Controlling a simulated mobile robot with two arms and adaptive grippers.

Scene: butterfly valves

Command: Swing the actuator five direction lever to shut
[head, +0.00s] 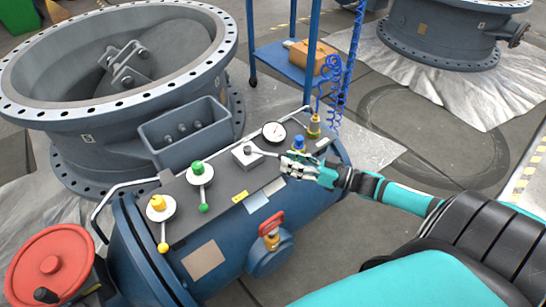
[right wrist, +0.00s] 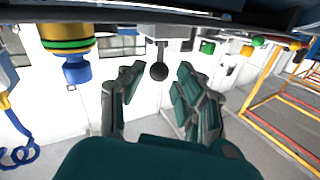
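The direction lever's light box (head: 247,154) sits on the dark top panel of the blue actuator (head: 222,195), between the green handle and the gauge. A dark stem rises from it, and the lever points right toward my right gripper (head: 290,166). In the right wrist view the lever's black ball knob (right wrist: 159,72) hangs below its grey box (right wrist: 166,31). The teal fingers of my right gripper (right wrist: 158,90) are spread on either side of the knob, with visible gaps; they look open and empty. Any lever marking is unreadable. My left gripper is not in view.
Yellow (head: 158,203) and green (head: 197,168) handles stand left on the panel. A round gauge (head: 274,132), blue knob (head: 298,143) and brass fitting (head: 314,124) stand close to my right gripper. A large grey valve (head: 100,130) and red handwheel (head: 50,260) lie left.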

